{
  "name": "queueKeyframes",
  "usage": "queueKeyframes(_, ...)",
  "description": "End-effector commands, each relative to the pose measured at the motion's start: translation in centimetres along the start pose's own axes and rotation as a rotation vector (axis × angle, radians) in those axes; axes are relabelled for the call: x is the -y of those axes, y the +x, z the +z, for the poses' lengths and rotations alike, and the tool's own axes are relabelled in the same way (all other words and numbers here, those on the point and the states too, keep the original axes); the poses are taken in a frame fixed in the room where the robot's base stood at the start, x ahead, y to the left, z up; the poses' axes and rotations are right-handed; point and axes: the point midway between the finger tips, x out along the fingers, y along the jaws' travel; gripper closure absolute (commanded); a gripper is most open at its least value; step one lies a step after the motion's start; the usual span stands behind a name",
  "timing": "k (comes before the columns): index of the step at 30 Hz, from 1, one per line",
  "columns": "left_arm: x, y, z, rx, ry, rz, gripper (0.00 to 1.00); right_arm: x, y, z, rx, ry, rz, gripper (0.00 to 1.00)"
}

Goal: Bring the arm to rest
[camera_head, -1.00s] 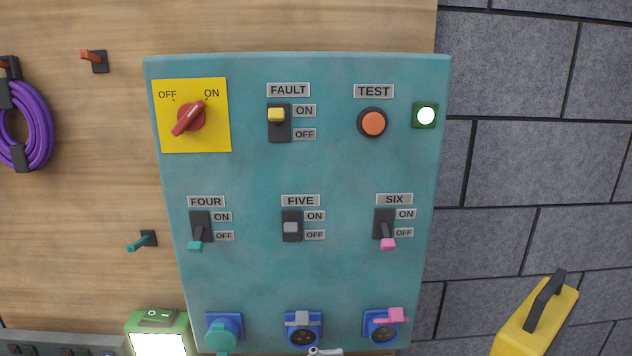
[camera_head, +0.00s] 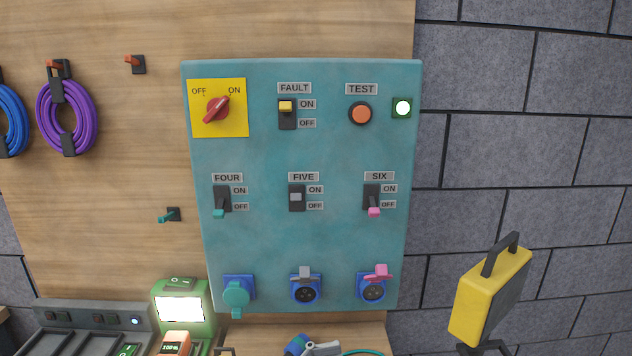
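Neither of my grippers shows in the head view, and I see no part of my arms that I can be sure of. The teal switch panel (camera_head: 260,150) hangs upright on the wooden board. Its red rotary knob (camera_head: 217,108) points toward ON. The yellow FAULT switch (camera_head: 286,107) is up at ON. The FOUR switch (camera_head: 219,211) and the SIX switch (camera_head: 374,211) are down toward OFF. The FIVE switch (camera_head: 296,197) sits near the middle of its slot. The orange TEST button (camera_head: 361,113) is beside a lit lamp (camera_head: 402,107).
Three sockets line the panel's bottom. Blue and purple cable coils (camera_head: 68,117) hang left. A yellow case-like lamp (camera_head: 485,300) stands right. A blue-grey object (camera_head: 298,345) is cut off below.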

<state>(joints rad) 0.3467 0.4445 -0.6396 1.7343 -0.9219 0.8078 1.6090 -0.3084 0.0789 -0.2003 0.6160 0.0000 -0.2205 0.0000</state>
Motion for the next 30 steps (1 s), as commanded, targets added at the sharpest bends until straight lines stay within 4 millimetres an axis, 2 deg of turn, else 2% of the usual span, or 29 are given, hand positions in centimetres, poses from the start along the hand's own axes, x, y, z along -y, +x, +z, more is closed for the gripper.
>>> queueKeyframes(8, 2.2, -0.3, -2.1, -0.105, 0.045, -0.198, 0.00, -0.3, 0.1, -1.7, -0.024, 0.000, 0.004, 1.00)
queueKeyframes(14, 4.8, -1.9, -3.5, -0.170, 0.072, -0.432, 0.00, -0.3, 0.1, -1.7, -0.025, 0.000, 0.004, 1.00)
queueKeyframes(19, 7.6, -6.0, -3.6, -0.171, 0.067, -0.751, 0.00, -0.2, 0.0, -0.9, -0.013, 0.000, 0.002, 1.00)
queueKeyframes(23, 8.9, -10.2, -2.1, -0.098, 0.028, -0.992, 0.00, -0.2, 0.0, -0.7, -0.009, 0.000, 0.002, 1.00)
queueKeyframes(26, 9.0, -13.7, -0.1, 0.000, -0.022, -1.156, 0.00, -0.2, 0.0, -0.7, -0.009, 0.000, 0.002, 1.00)
queueKeyframes(30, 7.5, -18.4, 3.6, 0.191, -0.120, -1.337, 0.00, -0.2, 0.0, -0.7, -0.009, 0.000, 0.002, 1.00)
